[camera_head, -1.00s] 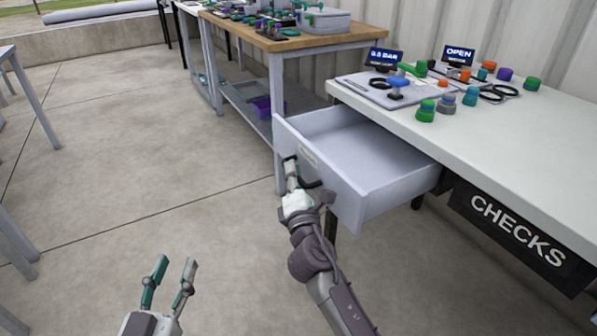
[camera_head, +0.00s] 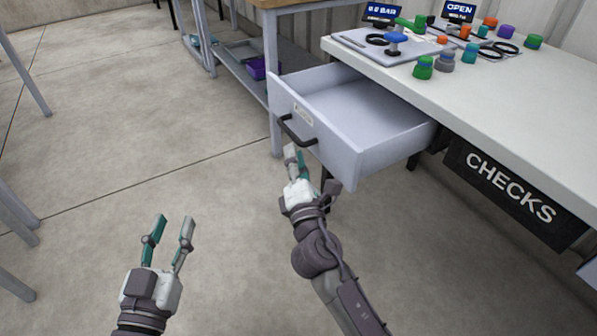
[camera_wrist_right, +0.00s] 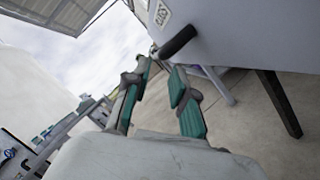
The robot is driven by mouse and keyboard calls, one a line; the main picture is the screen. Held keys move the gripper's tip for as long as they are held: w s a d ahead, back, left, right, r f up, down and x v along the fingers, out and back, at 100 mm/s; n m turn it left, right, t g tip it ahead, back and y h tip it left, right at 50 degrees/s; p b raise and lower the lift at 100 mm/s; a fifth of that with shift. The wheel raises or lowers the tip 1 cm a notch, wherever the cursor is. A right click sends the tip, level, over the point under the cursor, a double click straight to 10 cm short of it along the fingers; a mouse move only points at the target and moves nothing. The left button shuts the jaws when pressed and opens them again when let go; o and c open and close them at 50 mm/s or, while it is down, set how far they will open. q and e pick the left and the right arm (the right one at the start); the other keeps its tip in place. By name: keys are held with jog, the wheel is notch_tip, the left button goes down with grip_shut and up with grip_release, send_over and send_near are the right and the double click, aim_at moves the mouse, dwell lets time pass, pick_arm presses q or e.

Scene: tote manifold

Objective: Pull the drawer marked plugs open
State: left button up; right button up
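The handle also shows in the right wrist view (camera_wrist_right: 178,41). My right gripper (camera_head: 297,149) is just below and in front of the handle in the head view. Its fingers are apart with nothing visible between them, and the handle lies beyond the fingertips (camera_wrist_right: 160,67). My left gripper (camera_head: 174,217) is open and empty over the floor, left of the drawer.
The white worktop (camera_head: 510,110) holds a tray (camera_head: 360,45), coloured knobs and black rings. A dark CHECKS sign (camera_head: 510,190) hangs under its front edge. A wooden-topped bench stands behind, with a purple bin (camera_head: 257,68) on its lower shelf.

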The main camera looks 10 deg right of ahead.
jog(key=shift+v, duration=2.3)
